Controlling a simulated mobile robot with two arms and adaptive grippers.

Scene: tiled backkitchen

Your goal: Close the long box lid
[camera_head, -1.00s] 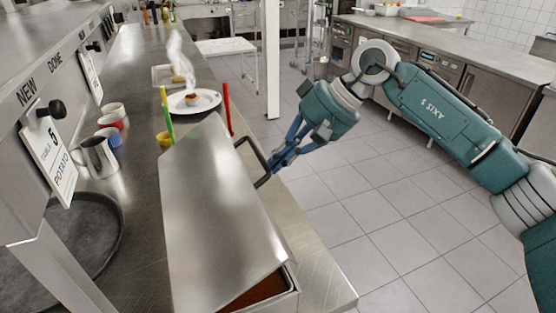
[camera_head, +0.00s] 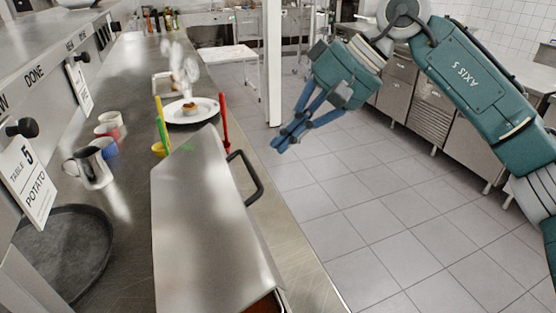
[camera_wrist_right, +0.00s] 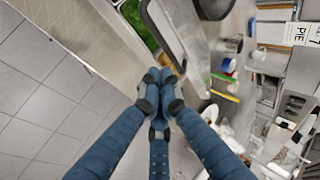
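A narrow gap at the near right corner shows brown contents (camera_head: 264,304). In the right wrist view, green contents (camera_wrist_right: 138,22) show beside the lid's handle (camera_wrist_right: 165,35). My right gripper (camera_head: 280,144) hangs over the floor, right of the handle and apart from it. Its blue fingers (camera_wrist_right: 163,88) are together and empty. My left gripper is out of view.
Several cups (camera_head: 105,147), a dark round tray (camera_head: 65,255) and a steel pitcher (camera_head: 90,167) stand left of the box. A white plate (camera_head: 190,110) with food and upright coloured utensils (camera_head: 224,125) are behind it. The tiled floor on the right is clear.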

